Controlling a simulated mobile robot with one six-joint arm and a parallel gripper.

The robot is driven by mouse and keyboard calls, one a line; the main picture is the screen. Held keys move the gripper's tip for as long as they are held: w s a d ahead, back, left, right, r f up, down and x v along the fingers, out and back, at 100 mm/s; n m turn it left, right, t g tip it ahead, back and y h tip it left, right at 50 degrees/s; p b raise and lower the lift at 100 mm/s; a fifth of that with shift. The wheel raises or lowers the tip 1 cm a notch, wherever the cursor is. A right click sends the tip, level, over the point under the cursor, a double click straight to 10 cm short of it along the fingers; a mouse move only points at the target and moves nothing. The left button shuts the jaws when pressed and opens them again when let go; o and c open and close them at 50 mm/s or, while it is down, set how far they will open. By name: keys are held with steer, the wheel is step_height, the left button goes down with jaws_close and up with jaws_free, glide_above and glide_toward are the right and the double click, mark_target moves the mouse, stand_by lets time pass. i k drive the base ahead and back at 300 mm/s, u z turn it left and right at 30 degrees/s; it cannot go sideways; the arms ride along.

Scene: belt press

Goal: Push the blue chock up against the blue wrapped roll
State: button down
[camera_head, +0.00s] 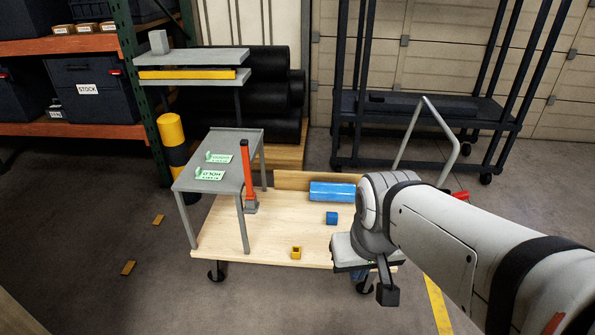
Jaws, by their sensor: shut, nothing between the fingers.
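The blue wrapped roll (331,191) lies on its side on a light wooden platform (270,228), against a low wooden board at the platform's back edge. The blue chock (331,218) is a small block on the platform, just in front of the roll. A narrow strip of wood seems to show between them. My gripper (387,294) is shut and empty, pointing down at the platform's front right corner. It is to the right of and nearer than the chock, and apart from it. My wrist hides the platform's right part.
A yellow chock (296,252) sits near the platform's front edge. A grey table (222,180) with green-white cards stands over the platform's left side, beside a red upright lever (246,170). A dark rack (432,106) and a yellow-black bollard (172,141) stand behind.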

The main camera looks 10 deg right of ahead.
mark_target(332, 218)
steer(key=u, duration=0.3)
steer(key=i, duration=1.85)
steer(key=z, duration=0.55)
steer(key=k, duration=0.85)
steer(key=z, duration=0.2)
steer(key=i, duration=0.85)
steer(key=u, duration=0.05)
